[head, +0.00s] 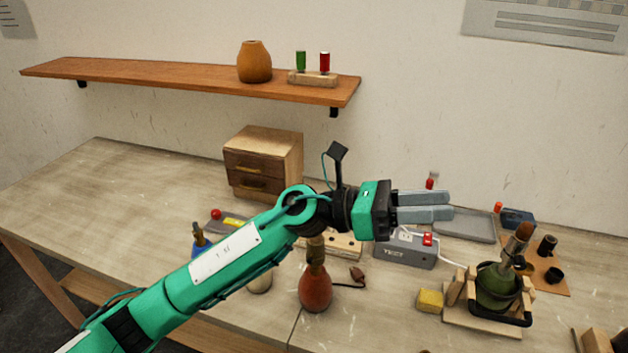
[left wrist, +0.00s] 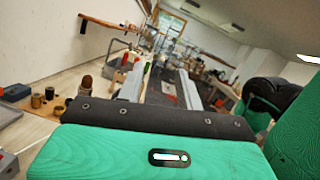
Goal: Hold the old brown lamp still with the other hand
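The old brown lamp (head: 316,290) stands upright on the bench below my left forearm in the head view. It has a round red-brown body and a narrow neck; its top is partly hidden by my arm. A dark cord runs from it to a small plug (head: 357,274) on its right. My left gripper (head: 450,206) is up and to the right of the lamp, above the bench, pointing right and apart from it. Its fingers show a gap between them in the left wrist view (left wrist: 163,85), with nothing held. My right gripper is not in view.
A green lamp (head: 493,291) sits in a wooden cradle (head: 470,318) at right, beside a yellow block (head: 430,300). A grey tester box (head: 405,252) and grey tray (head: 465,226) lie behind. A drawer box (head: 262,165) stands under the shelf (head: 170,76). The bench's left end is clear.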

